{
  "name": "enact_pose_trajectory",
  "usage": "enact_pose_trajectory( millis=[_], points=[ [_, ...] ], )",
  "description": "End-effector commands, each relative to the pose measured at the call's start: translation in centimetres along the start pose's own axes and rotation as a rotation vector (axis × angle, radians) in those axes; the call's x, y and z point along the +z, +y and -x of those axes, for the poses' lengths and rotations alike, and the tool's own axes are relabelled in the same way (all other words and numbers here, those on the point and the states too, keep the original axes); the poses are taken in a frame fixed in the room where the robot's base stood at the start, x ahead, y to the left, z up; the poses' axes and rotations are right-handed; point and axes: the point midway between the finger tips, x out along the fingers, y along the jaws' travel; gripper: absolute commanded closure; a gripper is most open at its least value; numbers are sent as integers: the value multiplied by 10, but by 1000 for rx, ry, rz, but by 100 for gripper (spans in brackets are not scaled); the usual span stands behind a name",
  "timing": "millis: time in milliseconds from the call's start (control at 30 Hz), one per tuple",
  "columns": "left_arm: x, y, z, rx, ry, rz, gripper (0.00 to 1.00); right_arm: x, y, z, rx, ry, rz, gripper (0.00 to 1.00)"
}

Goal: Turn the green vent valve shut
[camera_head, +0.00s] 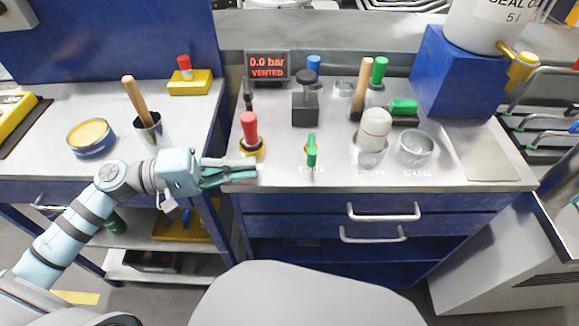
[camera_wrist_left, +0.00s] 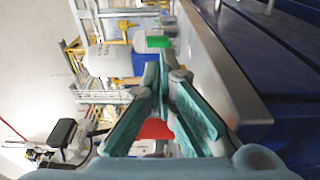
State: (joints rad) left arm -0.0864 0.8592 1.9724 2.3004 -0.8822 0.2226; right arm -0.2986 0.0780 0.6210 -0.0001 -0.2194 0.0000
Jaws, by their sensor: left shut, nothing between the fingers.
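The green vent valve (camera_head: 312,150) stands near the front of the metal bench top, right of the red-topped valve (camera_head: 249,130). Its green handle shows as a narrow lever pointing towards the front edge. My left gripper (camera_head: 256,172) is at the bench's front edge, left of the green valve and in front of the red one, apart from the green handle. Its fingers are shut and empty; in the left wrist view the teal fingers (camera_wrist_left: 164,75) meet at their tips. My right gripper is not in view.
A display (camera_head: 267,65) reads 0.0 bar, VENTED. A white-capped vessel (camera_head: 374,130) and a metal cup (camera_head: 414,149) stand right of the green valve. A black block (camera_head: 306,105) stands behind it. A tin (camera_head: 91,138) and a cup with a wooden handle (camera_head: 149,128) are left.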

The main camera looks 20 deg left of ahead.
Motion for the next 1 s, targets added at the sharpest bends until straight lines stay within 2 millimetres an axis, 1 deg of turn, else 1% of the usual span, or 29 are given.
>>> enact_pose_trajectory(
  millis=[33, 200, 300, 400, 567, 867, 1000],
  points=[
    [0, 3, -11, 11, 0, -2, 100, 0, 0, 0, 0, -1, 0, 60],
    [-1, 5, -48, 10, 2, 2, 100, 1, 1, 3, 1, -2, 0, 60],
    [-1, 4, -65, 7, 2, 3, 100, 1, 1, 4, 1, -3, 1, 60],
    [-1, 3, -78, 3, 2, 4, 100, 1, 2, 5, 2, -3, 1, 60],
    [-1, 2, -86, 0, 3, 5, 100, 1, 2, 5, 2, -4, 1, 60],
    [-1, 1, -87, -2, 2, 5, 100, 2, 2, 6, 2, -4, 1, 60],
    [2, 4, -98, 0, 3, 5, 100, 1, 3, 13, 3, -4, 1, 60]
  ],
)
